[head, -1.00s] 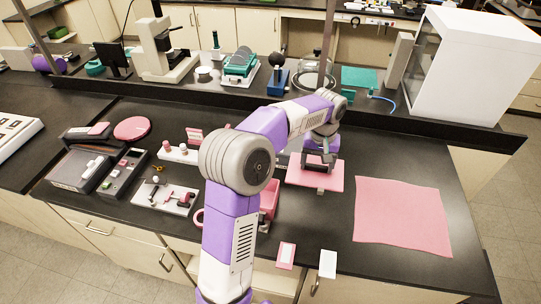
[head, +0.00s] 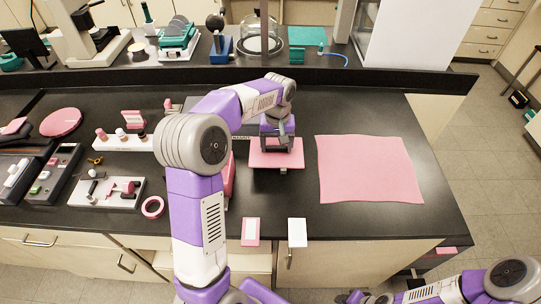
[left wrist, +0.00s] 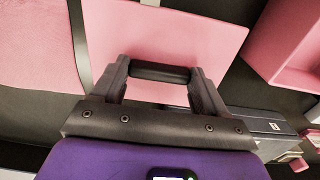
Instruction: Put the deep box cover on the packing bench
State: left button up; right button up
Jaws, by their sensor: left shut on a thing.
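A flat pink panel with a dark handle, which I take to be the deep box cover (head: 262,160), is at the middle of the black bench, left of a pink sheet. My left gripper (head: 277,146) is above it and shut on its dark handle. In the left wrist view the dark bar (left wrist: 160,72) lies between the two fingers, with the pink panel (left wrist: 205,28) beyond. I cannot tell whether the panel touches the bench. My right arm shows at the lower right of the head view; its gripper's jaws cannot be made out.
The pink sheet (head: 370,168) lies flat on the black bench top (head: 330,220). A pink ring (head: 153,207), a white tray of small parts (head: 105,193) and a pink disc (head: 61,122) lie left. A raised shelf with instruments runs behind. Bare bench surrounds the sheet.

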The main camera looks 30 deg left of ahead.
aim_at(276, 152)
pick_arm(q)
jog(key=shift+f+b, duration=0.6)
jog(key=shift+f, duration=2.15)
jog(key=shift+f, duration=0.1)
jog(key=shift+f, duration=0.15)
jog(key=o, duration=1.5)
notch_tip(276, 152, up, 12)
jog(key=p, duration=0.3)
jog(key=shift+r, duration=0.25)
